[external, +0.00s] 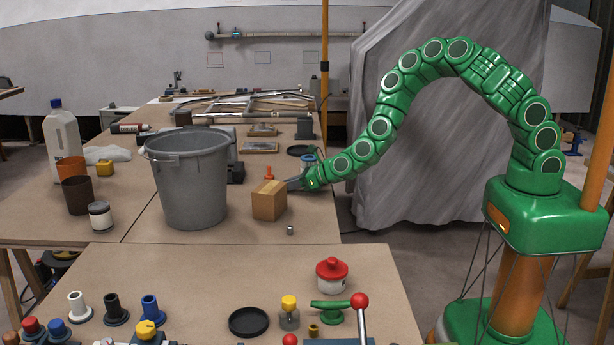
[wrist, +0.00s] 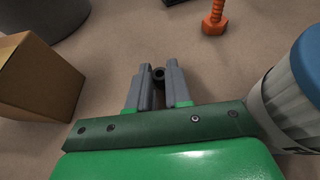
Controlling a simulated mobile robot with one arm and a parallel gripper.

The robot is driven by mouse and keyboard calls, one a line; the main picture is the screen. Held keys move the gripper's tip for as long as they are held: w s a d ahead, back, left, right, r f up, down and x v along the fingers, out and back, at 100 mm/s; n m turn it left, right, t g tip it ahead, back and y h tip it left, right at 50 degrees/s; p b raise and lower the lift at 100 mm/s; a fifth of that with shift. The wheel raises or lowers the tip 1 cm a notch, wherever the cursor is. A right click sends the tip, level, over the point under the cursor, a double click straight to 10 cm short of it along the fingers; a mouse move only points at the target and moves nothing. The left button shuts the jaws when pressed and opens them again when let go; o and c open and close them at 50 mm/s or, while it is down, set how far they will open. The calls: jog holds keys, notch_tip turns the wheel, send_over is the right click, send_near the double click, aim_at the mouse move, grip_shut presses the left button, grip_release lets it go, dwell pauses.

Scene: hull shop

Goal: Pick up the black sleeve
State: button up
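The black sleeve (wrist: 158,74) is a small dark ring-ended tube in the wrist view. It sits between the tips of the two grey fingers of my gripper (wrist: 159,80), which appear to touch it on both sides. Whether it still rests on the bench or is raised cannot be told. In the external view my gripper (external: 292,183) is low over the bench, just behind the cardboard box, and the sleeve cannot be made out there.
The cardboard box (wrist: 35,78) is close on the left in the wrist view, and a blue-topped jar (wrist: 296,95) close on the right. An orange bolt (wrist: 214,18) stands ahead. A grey bucket (external: 190,180) and a small metal piece (external: 290,230) are nearby on the bench.

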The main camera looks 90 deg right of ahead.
grip_shut()
notch_tip(320, 180, up, 10)
dwell(0.7)
